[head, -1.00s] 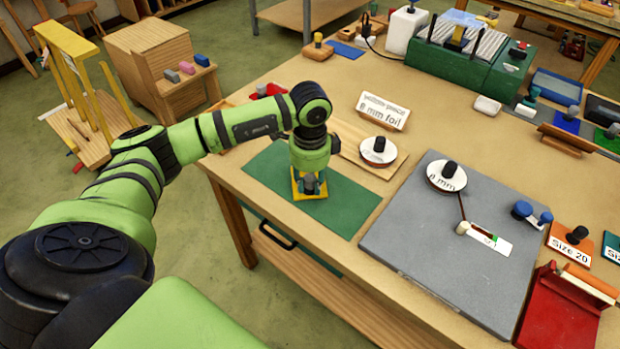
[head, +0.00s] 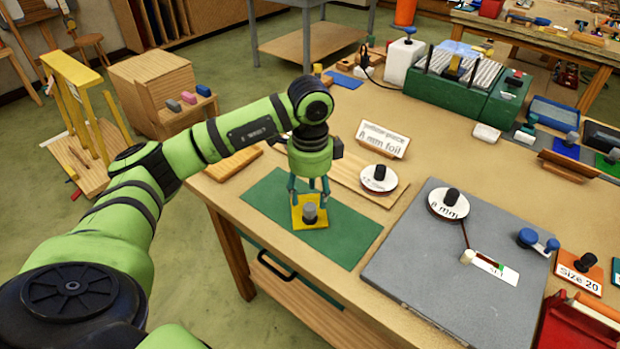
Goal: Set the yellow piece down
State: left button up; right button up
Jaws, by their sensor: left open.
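The yellow piece (head: 299,218) is a small flat plate with a grey knob (head: 309,213) standing on it. It lies on the dark green mat (head: 347,227) near the table's front left edge. My left gripper (head: 308,192) is open just above and behind the knob, with its fingers pointing down. The knob looks clear of the fingers. My right gripper is not in view.
The mat around the yellow piece is bare.

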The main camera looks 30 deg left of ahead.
pick_arm(q)
notch_tip(320, 180, up, 6)
jog(key=shift+f+b, duration=0.1)
jog(key=shift+b, duration=0.4)
